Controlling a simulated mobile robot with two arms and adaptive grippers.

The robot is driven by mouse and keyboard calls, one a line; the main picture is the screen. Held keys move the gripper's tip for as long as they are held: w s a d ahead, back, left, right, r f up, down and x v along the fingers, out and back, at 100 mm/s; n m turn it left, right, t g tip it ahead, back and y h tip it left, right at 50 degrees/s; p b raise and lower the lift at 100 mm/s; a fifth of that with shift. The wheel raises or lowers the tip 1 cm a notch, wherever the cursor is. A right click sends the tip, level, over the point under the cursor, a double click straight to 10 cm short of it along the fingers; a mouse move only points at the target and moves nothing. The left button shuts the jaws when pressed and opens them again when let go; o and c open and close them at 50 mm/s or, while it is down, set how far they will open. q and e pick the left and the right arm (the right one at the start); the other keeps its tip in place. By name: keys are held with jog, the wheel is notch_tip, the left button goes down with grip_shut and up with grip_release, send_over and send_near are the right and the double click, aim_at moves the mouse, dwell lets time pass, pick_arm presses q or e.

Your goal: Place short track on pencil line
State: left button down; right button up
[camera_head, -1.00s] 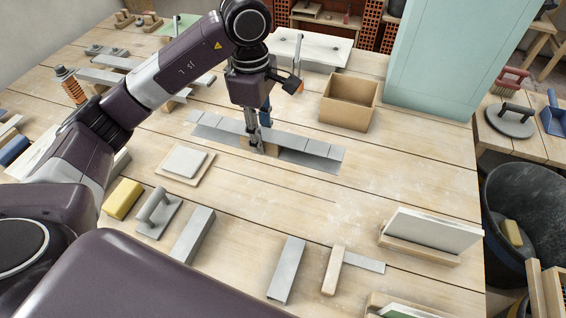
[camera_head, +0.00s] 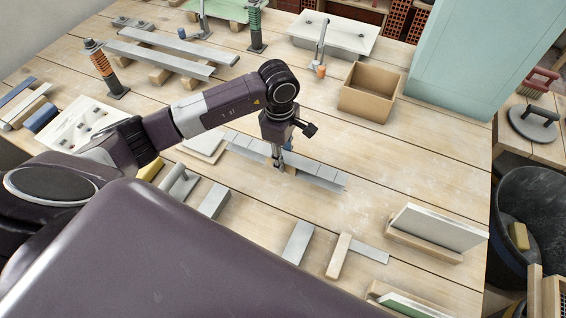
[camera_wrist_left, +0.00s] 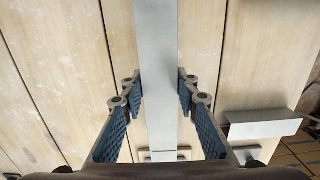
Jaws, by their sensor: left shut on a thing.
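A long grey metal track (camera_head: 322,177) lies across the middle of the table in the head view. My left gripper (camera_head: 280,164) points down at its middle and is shut on it. In the left wrist view the track (camera_wrist_left: 155,40) runs between the two blue pads of my left gripper (camera_wrist_left: 162,92). I cannot tell whether the track touches the table. Two shorter grey channel pieces lie nearer: one at the left (camera_head: 213,201) and one at the front (camera_head: 297,242). I cannot make out a pencil line. My right gripper is not in view.
A cardboard box (camera_head: 368,100) stands behind the track. A white board in a wooden stand (camera_head: 432,228) is at the right, by a dark bucket (camera_head: 535,225). A wooden-handled square (camera_head: 340,255) lies in front. The table between track and board is clear.

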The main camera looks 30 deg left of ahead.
pick_arm(q)
notch_tip(320, 180, down, 4)
jog(key=shift+r+p, duration=0.25)
jog(key=shift+p, duration=0.2)
jog(key=shift+f, duration=0.3)
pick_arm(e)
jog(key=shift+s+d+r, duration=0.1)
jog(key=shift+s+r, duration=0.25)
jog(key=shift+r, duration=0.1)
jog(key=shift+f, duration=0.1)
pick_arm(q)
jog(key=shift+f+b, duration=0.2)
jog(key=shift+b, duration=0.1)
jog(key=c, duration=1.5)
grip_release()
jog(key=shift+r, duration=0.1)
